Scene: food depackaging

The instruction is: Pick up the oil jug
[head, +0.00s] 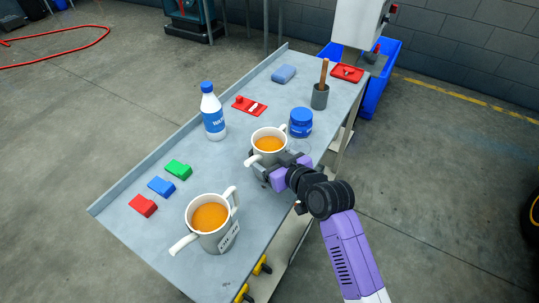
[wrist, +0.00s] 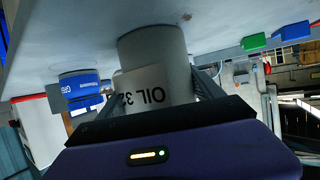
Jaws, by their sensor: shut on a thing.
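A white-grey jug of orange oil (head: 256,151) with a handle at its left stands upright near the middle of the table's right side. My gripper (head: 275,166) is shut on this oil jug, with a finger on either side of its body. In the wrist view, which is upside down, the jug (wrist: 152,48) fills the space between the fingers and its label reads "OIL 3", partly hidden. I cannot tell whether its base is clear of the table. A second similar jug (head: 206,241) with orange liquid and a label stands nearer the front edge.
The grey table (head: 130,190) also holds a white and blue bottle (head: 212,116), a blue-lidded jar (head: 301,122) close behind the held jug, red (head: 143,206), blue (head: 161,187) and green (head: 178,170) blocks, and a grey cup with a stick (head: 320,97). The left-centre surface is clear.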

